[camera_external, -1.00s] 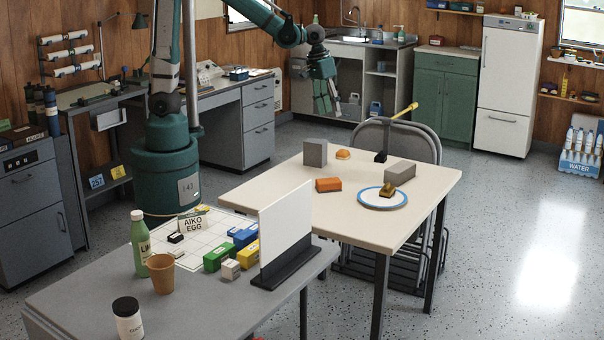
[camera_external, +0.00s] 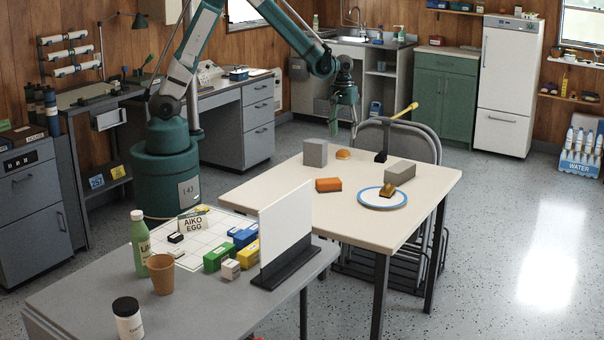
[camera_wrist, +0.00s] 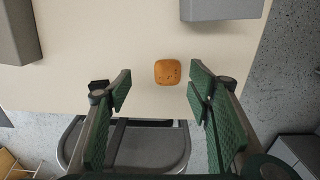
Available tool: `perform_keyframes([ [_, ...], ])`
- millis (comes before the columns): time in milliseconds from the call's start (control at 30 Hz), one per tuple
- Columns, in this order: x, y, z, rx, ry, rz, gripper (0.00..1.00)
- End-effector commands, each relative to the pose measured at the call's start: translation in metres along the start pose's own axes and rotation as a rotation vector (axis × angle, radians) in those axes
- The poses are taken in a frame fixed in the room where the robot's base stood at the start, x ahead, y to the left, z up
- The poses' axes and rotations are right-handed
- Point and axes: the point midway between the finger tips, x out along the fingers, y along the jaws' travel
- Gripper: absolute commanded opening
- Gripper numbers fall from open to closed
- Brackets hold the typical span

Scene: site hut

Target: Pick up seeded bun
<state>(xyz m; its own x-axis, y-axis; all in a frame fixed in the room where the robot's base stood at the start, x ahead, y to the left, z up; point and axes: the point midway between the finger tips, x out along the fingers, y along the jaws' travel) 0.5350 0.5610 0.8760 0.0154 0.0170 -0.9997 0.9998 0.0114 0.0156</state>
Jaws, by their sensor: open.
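The seeded bun (camera_external: 342,154) is small, round and orange-brown. It lies on the cream table (camera_external: 290,195) near its far edge, beside a grey cube. In the wrist view the bun (camera_wrist: 168,72) shows dark specks on top and lies a little beyond the fingertips, between their lines. My gripper (camera_external: 343,128) hangs above the table's far edge, over and slightly behind the bun. In the wrist view my gripper (camera_wrist: 160,84) is open with green-padded fingers spread wide and nothing between them.
A grey cube (camera_external: 314,153) stands left of the bun, a grey block (camera_external: 400,172) to the right.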

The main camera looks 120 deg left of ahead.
Motion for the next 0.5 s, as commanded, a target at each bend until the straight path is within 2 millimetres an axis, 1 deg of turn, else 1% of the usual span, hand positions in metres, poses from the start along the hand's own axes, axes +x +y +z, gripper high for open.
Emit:
perform_keyframes([
  [33, 0.008, -0.004, -0.007, -0.017, -0.005, -0.004, 0.51],
  [100, 0.015, -0.008, -0.014, -0.037, -0.010, -0.009, 0.51],
  [200, 0.021, -0.011, -0.020, -0.055, -0.014, -0.014, 0.51],
  [500, 0.024, -0.013, -0.023, -0.062, -0.017, -0.016, 0.51],
])
